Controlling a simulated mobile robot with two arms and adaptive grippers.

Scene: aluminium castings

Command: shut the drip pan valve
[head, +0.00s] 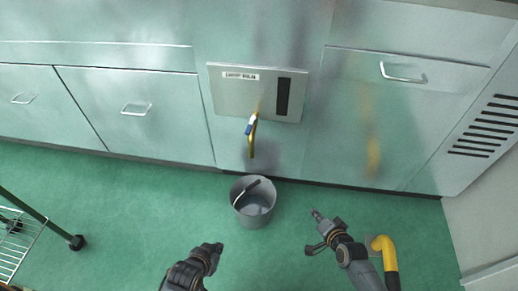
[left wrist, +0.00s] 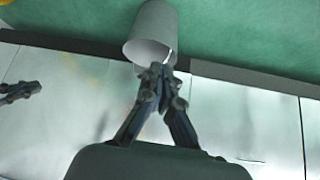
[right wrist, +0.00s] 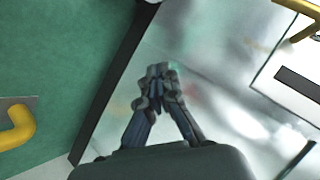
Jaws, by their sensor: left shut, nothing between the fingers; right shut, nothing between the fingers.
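The drip pan front (head: 228,97) is a labelled metal panel with a dark slot, set in the cabinet wall. Below it a brass valve pipe (head: 252,143) hangs down, with a small blue handle (head: 249,128) near its top. I cannot tell which way the handle is turned. Part of the brass pipe shows in the right wrist view (right wrist: 300,33). My left gripper (head: 217,247) is shut and empty, low and left of the bucket. My right gripper (head: 317,214) is shut and empty, right of the bucket. Both are apart from the valve.
A grey bucket (head: 256,208) with a dark handle stands on the green floor under the pipe; it also shows in the left wrist view (left wrist: 152,28). A yellow pipe (head: 383,243) stands at my right. A wire cart (head: 14,250) is at far left.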

